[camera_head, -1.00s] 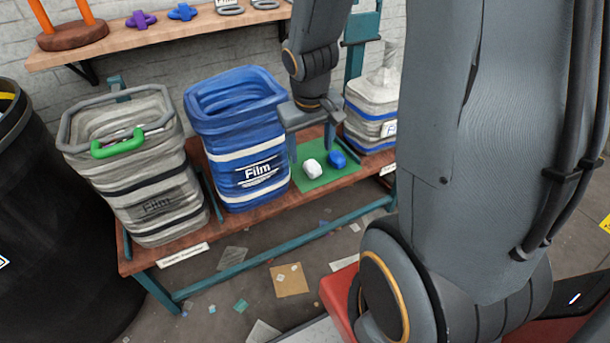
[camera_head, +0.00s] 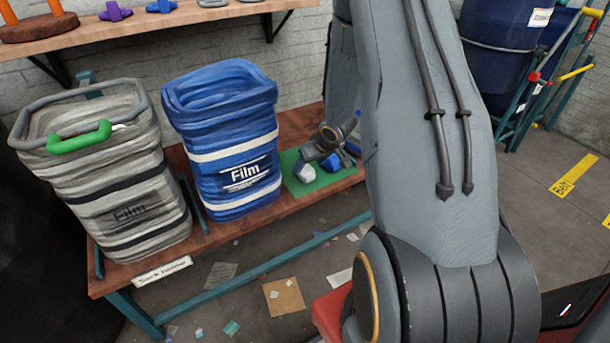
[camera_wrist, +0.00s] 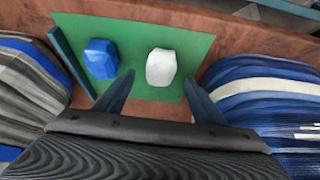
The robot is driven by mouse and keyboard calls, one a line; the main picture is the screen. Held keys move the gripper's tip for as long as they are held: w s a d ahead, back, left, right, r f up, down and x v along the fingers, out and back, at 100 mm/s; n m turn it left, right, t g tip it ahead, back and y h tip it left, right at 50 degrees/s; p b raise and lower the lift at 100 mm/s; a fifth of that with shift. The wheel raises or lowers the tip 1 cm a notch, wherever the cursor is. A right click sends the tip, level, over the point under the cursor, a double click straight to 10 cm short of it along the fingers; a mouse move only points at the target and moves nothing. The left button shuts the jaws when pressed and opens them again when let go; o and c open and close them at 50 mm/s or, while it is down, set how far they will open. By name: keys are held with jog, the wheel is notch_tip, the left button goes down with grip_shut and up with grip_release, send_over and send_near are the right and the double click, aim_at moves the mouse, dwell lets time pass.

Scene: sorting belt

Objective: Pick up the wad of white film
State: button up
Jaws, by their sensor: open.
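The wad of white film (camera_head: 305,173) lies on a green mat (camera_head: 320,182) on the bench, with a blue wad (camera_head: 332,162) just to its right. In the wrist view the white wad (camera_wrist: 161,67) sits just beyond and between my fingertips, and the blue wad (camera_wrist: 101,58) is off to the left. My gripper (camera_wrist: 159,78) is open and empty, its two fingers pointing at the mat on either side of the white wad. In the head view my gripper (camera_head: 318,152) is low over the mat and partly hidden by my arm.
A blue Film bin (camera_head: 225,145) and a grey Film bin (camera_head: 110,170) with a green handle stand on the bench (camera_head: 210,228) left of the mat. In the wrist view, bins flank the mat closely on both sides. A shelf (camera_head: 150,22) runs above. Scraps litter the floor.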

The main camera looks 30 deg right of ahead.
aim_at(307, 169)
jog(key=b+x, duration=0.1)
jog(key=x, duration=0.4)
jog(key=shift+s, duration=0.15)
jog(key=c, duration=1.1)
